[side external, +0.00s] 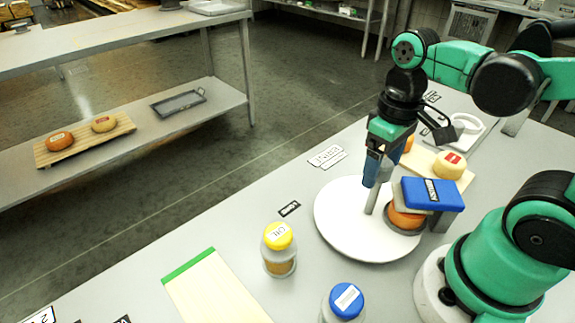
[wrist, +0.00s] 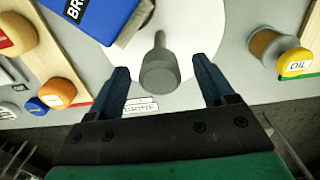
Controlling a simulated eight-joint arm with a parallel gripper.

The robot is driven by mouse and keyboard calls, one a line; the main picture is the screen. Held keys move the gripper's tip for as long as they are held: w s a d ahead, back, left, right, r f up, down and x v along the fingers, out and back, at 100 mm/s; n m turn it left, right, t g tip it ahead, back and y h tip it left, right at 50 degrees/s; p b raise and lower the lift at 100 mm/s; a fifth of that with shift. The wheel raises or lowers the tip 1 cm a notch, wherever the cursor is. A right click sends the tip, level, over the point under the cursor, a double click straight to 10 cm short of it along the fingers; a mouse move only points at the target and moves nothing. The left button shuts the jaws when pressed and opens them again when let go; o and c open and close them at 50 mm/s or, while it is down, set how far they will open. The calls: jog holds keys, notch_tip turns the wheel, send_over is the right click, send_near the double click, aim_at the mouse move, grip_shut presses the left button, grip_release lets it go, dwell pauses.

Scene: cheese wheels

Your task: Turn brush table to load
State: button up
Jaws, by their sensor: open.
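The white round table (side external: 335,222) lies flat on the bench and also shows in the wrist view (wrist: 205,30). A grey upright peg (side external: 372,202) stands on it; the wrist view shows the peg (wrist: 160,66) between my fingertips, with gaps at both sides. My gripper (side external: 371,178) is open and points down at the peg; its fingers also show in the wrist view (wrist: 161,78). A blue brush block (side external: 431,193), lettering partly hidden in the wrist view (wrist: 95,15), sits above an orange cheese wheel (side external: 403,218) at the table's right side.
A yellow-lidded OIL jar (side external: 278,248) and a blue-lidded jar (side external: 344,303) stand in front. A board with a green edge (side external: 215,290) lies front left. A yellow cheese (side external: 450,165) rests on a board behind. A lower shelf at left holds two cheeses (side external: 59,141).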

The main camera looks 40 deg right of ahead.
grip_shut()
jog(key=shift+m, duration=12.6)
